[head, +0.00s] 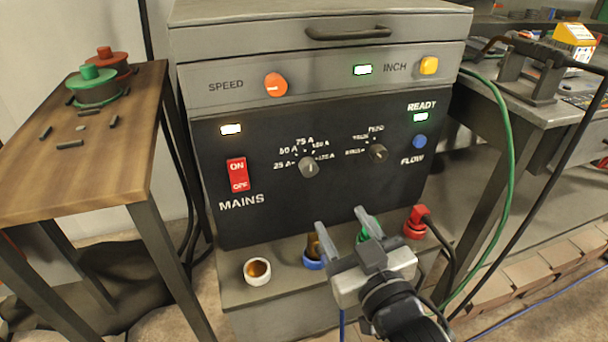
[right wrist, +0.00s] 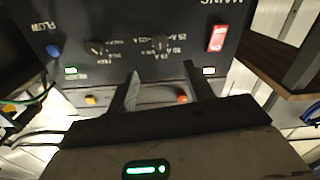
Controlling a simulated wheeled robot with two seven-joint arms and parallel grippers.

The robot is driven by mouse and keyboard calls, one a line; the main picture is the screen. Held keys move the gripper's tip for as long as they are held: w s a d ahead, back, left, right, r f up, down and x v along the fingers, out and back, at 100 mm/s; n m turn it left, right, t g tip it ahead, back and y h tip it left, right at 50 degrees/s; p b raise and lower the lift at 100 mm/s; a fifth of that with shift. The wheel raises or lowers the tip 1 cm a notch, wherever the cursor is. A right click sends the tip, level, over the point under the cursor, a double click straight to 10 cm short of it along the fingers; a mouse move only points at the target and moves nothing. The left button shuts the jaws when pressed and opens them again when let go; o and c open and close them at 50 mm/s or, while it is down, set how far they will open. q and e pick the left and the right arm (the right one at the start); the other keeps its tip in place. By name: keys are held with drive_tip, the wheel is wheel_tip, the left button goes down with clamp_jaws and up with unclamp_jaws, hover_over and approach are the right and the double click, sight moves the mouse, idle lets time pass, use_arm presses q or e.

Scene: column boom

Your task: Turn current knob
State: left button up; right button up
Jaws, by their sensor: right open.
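The current knob (head: 308,167) is a small grey dial on the black front panel (head: 250,130), ringed by ampere marks such as 25 A, 50 A and 75 A. In the right wrist view, which is upside down, the current knob (right wrist: 159,43) shows beyond the gap between my fingers. My right gripper (head: 341,220) is open and empty, below and a little right of the knob in the head view, and apart from it. Its two fingers (right wrist: 160,70) also show in the right wrist view. My left gripper is not in view.
A second dial (head: 378,153) sits right of the current knob, and a red MAINS switch (head: 238,174) sits left. Sockets, a white one (head: 257,271) and a red plug (head: 417,222) among them, line the ledge below. A wooden table (head: 40,170) stands left.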

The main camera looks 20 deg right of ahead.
sight(311, 171)
drive_tip(key=w, duration=0.4)
drive_tip(key=w+b, duration=0.1)
drive_tip(key=w, duration=0.8)
drive_tip(key=shift+w+a, duration=0.3)
drive_tip(key=shift+a, duration=0.1)
drive_tip(key=shift+w, duration=0.65)
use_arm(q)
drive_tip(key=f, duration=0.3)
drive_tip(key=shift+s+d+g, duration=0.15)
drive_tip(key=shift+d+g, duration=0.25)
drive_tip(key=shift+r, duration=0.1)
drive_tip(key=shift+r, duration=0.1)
use_arm(e)
drive_tip(key=c, duration=1)
